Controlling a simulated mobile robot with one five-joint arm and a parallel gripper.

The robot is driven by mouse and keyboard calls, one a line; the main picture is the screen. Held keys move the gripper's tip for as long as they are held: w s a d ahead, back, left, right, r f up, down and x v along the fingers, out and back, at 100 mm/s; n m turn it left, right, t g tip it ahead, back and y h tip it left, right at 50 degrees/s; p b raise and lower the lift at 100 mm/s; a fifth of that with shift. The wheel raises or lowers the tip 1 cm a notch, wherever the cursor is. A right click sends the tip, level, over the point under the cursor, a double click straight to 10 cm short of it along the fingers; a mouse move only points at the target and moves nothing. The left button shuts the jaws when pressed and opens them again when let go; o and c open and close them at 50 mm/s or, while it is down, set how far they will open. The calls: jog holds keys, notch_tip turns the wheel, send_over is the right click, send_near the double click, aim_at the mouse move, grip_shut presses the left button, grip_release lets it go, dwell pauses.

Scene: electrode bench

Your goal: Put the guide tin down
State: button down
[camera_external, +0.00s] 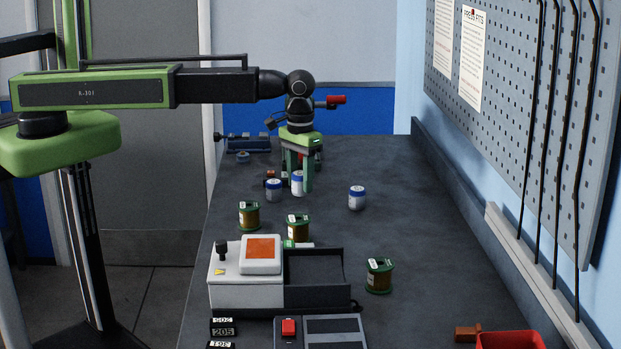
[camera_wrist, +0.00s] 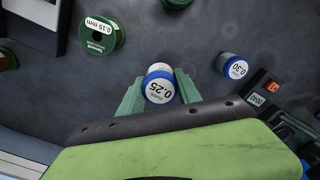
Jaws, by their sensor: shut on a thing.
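A small white tin with a blue lid, labelled 0.25 (camera_wrist: 160,88), sits between the two green fingers of my gripper (camera_wrist: 159,92). The fingers press on its sides. In the external view the same tin (camera_external: 297,184) shows upright at the tips of my gripper (camera_external: 298,178), over the far part of the bench. I cannot tell whether its base touches the bench top. A similar tin marked 0.30 (camera_wrist: 233,66) stands close by, to the left of the held tin in the external view (camera_external: 274,190). Another such tin (camera_external: 357,198) stands to the right.
Green-ended wire spools (camera_external: 249,215) (camera_external: 298,228) (camera_external: 378,275) stand nearer the camera. A white device with an orange top (camera_external: 230,286) is in front. A blue vise-like tool (camera_external: 248,143) lies at the back left. The bench (camera_external: 420,225) is clear at right.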

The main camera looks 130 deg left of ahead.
jog(key=d+r+p, duration=0.2)
jog(key=d+r, duration=0.1)
jog(key=d, duration=0.2)
jog(key=w+n, duration=0.1)
jog(key=w, duration=1.5)
jog(key=b, duration=0.6)
send_over(362, 228)
notch_tip(362, 228, down, 6)
jog(key=shift+f, duration=0.1)
notch_tip(362, 228, down, 4)
jog(key=b, duration=0.4)
jog(key=shift+f+b, duration=0.2)
jog(key=shift+b, duration=0.15)
jog(key=shift+r, duration=0.25)
jog(key=shift+f, duration=0.2)
jog(key=c, duration=0.8)
grip_release()
jog(key=shift+c, duration=0.2)
